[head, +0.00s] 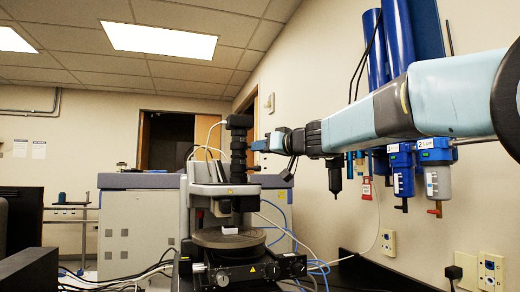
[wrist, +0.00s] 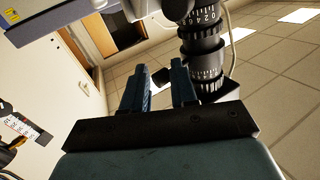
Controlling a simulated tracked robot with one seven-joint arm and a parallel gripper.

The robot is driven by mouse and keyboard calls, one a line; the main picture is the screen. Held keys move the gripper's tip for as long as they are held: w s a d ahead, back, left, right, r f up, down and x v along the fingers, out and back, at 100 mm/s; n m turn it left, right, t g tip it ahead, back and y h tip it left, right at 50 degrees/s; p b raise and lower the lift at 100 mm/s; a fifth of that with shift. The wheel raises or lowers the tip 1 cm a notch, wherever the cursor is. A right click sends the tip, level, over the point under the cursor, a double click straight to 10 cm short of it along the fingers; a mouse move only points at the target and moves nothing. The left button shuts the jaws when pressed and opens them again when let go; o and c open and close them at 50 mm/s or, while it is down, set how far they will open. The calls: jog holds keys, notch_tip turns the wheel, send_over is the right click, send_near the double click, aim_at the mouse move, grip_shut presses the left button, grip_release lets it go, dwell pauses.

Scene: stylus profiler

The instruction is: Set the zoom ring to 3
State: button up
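The black zoom lens tube (head: 238,155) stands upright on the stylus profiler (head: 225,200) in the head view. In the wrist view, the tube shows at upper right, with a ring bearing white numerals (wrist: 205,17) and a second ring with a fine white scale (wrist: 206,74). I cannot tell which number is set. My gripper (head: 261,144) is just right of the tube in the head view; contact cannot be told there. In the wrist view, my gripper (wrist: 161,72) has its two blue-grey fingers apart with nothing between them. The tube is beyond and right of the right finger.
The round stage (head: 229,238) sits below the tube. Blue filter housings (head: 401,170) hang on the right wall near my arm. A grey cabinet (head: 138,225) stands behind at left. Cables (head: 290,235) run around the profiler.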

jog(key=shift+w+a, duration=0.4)
jog(key=shift+w, duration=0.05)
jog(key=shift+c, duration=0.2)
grip_shut()
